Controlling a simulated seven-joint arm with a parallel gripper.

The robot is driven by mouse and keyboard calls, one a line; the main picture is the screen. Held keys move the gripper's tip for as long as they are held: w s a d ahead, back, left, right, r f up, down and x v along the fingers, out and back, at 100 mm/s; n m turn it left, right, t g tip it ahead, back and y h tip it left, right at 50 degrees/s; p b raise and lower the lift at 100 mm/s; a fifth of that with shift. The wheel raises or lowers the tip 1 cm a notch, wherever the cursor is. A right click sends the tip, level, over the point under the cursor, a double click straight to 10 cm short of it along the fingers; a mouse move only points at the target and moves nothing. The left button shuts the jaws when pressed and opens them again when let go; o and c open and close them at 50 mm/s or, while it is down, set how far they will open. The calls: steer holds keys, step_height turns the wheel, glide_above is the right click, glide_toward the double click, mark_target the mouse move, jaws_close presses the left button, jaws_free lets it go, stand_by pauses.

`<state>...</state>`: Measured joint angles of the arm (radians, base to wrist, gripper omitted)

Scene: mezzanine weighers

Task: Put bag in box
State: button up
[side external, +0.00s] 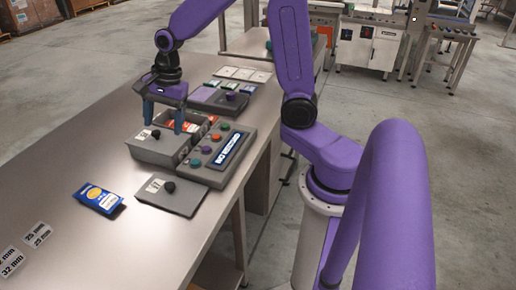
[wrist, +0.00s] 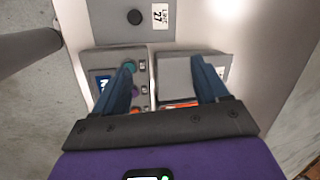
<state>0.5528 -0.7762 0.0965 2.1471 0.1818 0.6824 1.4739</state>
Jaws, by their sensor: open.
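Red and orange packets (side external: 177,122) show just behind that top, partly hidden by my gripper. My gripper (side external: 164,123) is open and empty, pointing down over this box. In the wrist view the fingers (wrist: 163,64) are spread, with the grey box (wrist: 188,75) showing between them and a strip of orange at its edge. The bag is not recognisable in the wrist view.
A flat grey piece with a black knob (side external: 173,195) lies in front of the box. A button panel (side external: 220,155) stands right of the box. Grey trays (side external: 215,98) and cards are behind. Size labels (side external: 38,234) lie front left. The left table surface is clear.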

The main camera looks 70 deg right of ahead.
steer(key=s+a+n+g+h, duration=0.1)
steer(key=s+a+n+g, duration=0.1)
steer(key=s+n, duration=2.4)
steer(key=shift+s+a+r+n, duration=0.15)
steer(key=shift+a+n, duration=0.3)
steer(key=shift+n, duration=0.75)
